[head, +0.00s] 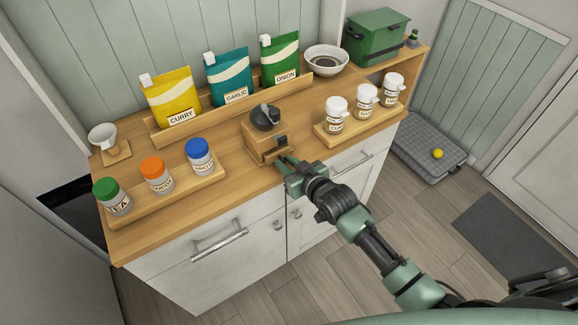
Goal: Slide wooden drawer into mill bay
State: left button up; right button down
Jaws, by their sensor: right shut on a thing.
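The mill (258,137) is a wooden box with a dark top and handle, standing upright in the middle of the counter near its front. The wooden drawer (277,155) is at the mill's lower front, on the side facing my gripper. My right gripper (283,163) reaches in from the lower right and is shut on the drawer's front end. The fingers hide part of the drawer, and I cannot tell how deep it sits in the bay. My left gripper is out of view.
A rack with three jars (156,175) stands left of the mill, and a rack with white-lidded jars (366,98) stands right. Seasoning pouches (229,80) stand behind. A bowl (326,59) and a green box (376,38) are at the back right. The counter's front edge lies under my wrist.

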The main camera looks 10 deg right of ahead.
jog(key=shift+w+a, duration=0.25)
jog(key=shift+w, duration=0.4)
jog(key=c, duration=1.2)
grip_release()
